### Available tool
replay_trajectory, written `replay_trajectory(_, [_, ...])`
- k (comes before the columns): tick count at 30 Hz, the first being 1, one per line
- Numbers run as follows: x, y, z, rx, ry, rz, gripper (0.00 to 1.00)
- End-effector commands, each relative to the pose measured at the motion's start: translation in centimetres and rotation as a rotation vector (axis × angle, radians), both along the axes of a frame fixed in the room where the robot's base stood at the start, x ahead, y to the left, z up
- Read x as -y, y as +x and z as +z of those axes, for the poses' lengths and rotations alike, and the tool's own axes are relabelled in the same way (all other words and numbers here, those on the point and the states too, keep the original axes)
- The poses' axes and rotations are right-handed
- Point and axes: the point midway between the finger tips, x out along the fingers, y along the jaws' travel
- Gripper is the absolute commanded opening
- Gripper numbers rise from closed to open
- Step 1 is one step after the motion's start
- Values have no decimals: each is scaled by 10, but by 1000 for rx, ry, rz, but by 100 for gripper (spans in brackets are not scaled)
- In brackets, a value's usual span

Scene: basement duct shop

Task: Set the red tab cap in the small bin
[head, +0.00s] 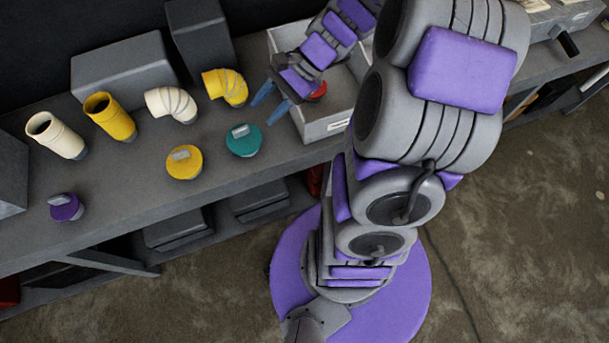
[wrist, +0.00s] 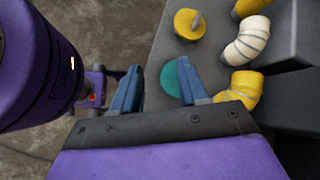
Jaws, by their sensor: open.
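The red tab cap (head: 319,91) shows in the head view inside the small bin, near its front wall, partly hidden by my gripper. The small bin (head: 326,127) is a light grey open box with a pale label on its front, standing on the bench. My gripper (head: 265,109) is open, its blue fingers apart and empty, at the bin's left side and pointing left. In the wrist view my gripper (wrist: 160,68) has its fingers spread, with the teal cap (wrist: 172,77) partly behind the right finger. The red cap cannot be made out in the wrist view.
On the bench (head: 120,205) stand a teal cap (head: 243,140), yellow cap (head: 184,162), purple cap (head: 66,207), white and yellow elbows (head: 171,104) (head: 225,86) and two straight pipes (head: 56,135) (head: 109,116). Grey boxes (head: 125,70) stand behind. The bench front is mostly clear.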

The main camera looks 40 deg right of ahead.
Motion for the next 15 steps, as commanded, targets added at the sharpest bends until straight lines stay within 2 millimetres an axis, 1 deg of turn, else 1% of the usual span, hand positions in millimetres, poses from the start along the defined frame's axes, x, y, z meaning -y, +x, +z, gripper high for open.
replay_trajectory(1, [-17,-12,8,20,-48,93,43])
replay_trajectory(3, [-35,-32,14,44,-110,219,43])
replay_trajectory(5, [-48,-50,19,63,-164,326,43])
replay_trajectory(6, [-56,-63,21,74,-200,396,43])
replay_trajectory(10, [-71,-101,30,122,-317,616,43])
replay_trajectory(13, [-75,-131,35,156,-406,780,43])
replay_trajectory(15, [-74,-150,38,181,-469,887,43])
